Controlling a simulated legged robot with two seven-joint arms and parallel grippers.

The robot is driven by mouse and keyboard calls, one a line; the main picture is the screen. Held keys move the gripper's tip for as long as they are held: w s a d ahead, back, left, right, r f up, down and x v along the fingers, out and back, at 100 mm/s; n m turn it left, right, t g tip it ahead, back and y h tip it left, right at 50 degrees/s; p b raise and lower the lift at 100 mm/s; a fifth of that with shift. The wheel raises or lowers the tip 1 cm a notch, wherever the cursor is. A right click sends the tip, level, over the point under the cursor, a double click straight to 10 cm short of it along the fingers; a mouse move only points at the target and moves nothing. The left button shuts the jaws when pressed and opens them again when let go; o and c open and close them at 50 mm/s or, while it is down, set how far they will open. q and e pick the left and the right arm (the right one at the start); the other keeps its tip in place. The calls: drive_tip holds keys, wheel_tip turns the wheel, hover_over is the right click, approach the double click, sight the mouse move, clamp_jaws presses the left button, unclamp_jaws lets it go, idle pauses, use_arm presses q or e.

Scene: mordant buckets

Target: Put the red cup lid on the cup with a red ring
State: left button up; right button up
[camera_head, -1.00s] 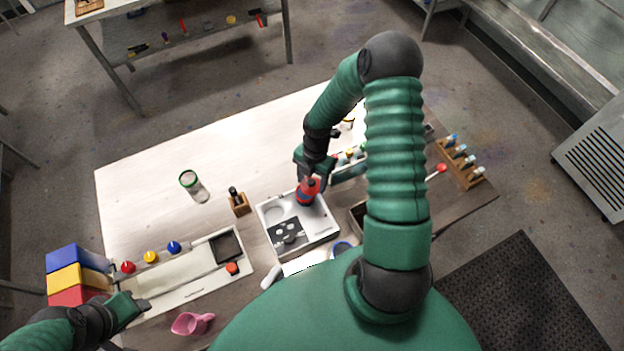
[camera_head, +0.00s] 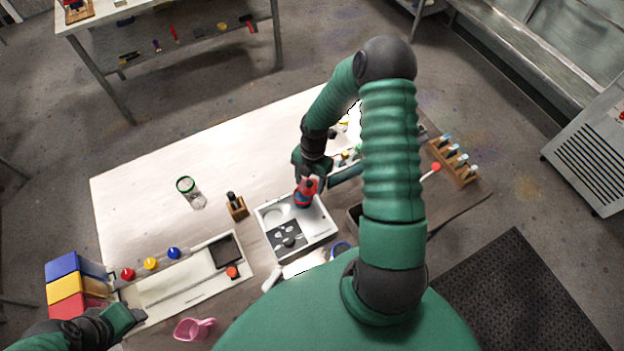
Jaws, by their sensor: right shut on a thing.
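My right gripper (camera_head: 309,182) is over the white tray (camera_head: 322,232) at the middle of the table. It is shut on a red object with a dark patch (camera_head: 305,195), at the tray's far edge; whether that object touches the tray is unclear. A small red round lid-like piece (camera_head: 128,274) sits at the left, in a row with a yellow and a blue one.
A long pale tray (camera_head: 180,289) holds an orange-red piece (camera_head: 232,272). Blue, yellow and red boxes (camera_head: 66,286) stand at left. A pink scoop (camera_head: 194,328) lies in front. A wooden rack (camera_head: 455,162) stands at right. The table's far left is clear.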

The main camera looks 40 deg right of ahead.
sight(303, 192)
drive_tip(key=shift+a+r, duration=0.2)
drive_tip(key=shift+a, duration=0.5)
drive_tip(key=shift+d+f, duration=0.3)
drive_tip(key=shift+d, duration=0.1)
drive_tip(key=shift+a, duration=0.4)
drive_tip(key=shift+a+r, duration=0.25)
drive_tip(key=shift+a, duration=0.65)
drive_tip(key=shift+d+f, duration=0.2)
drive_tip(key=shift+d, duration=0.3)
use_arm(q)
drive_tip(key=shift+a, duration=0.15)
use_arm(e)
drive_tip(key=shift+a, duration=0.1)
drive_tip(key=shift+a+f, duration=0.1)
drive_tip(key=shift+a, duration=0.15)
use_arm(q)
drive_tip(key=shift+a+f, duration=0.25)
drive_tip(key=shift+a, duration=0.15)
use_arm(e)
drive_tip(key=shift+f, duration=0.1)
